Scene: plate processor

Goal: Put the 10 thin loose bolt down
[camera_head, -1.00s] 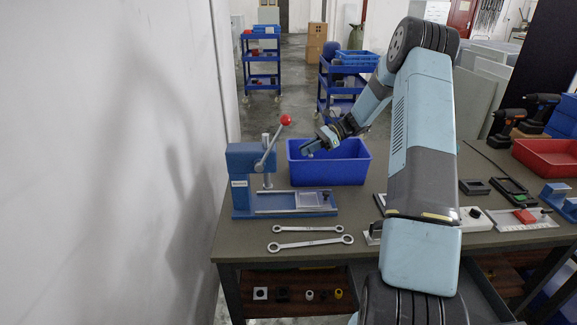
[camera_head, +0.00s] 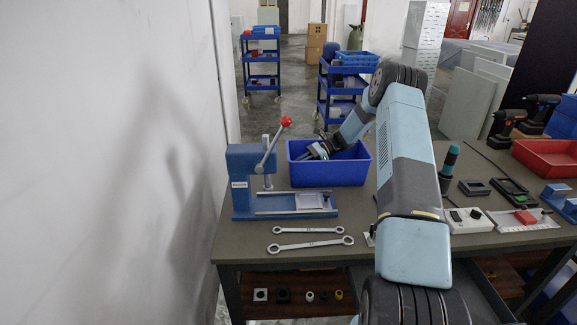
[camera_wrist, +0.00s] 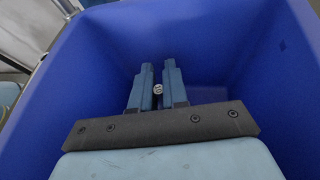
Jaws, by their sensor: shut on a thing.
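In the wrist view, my gripper (camera_wrist: 158,88) is shut on a small silvery bolt (camera_wrist: 158,89), which shows between the two fingers. The gripper points down into the blue bin (camera_wrist: 85,80), with the bin's walls around it. In the head view, the blue bin (camera_head: 330,173) stands on the table behind the press. My gripper (camera_head: 305,157) reaches inside its rim there, and the bolt cannot be made out. The wrist view does not show clearly how far the bolt is above the bin floor.
A blue press (camera_head: 250,180) with a red-knobbed lever stands left of the bin. Two wrenches (camera_head: 309,230) (camera_head: 310,243) lie in front. A screwdriver (camera_head: 448,170), a white power strip (camera_head: 468,220) and a red bin (camera_head: 548,155) are to the right.

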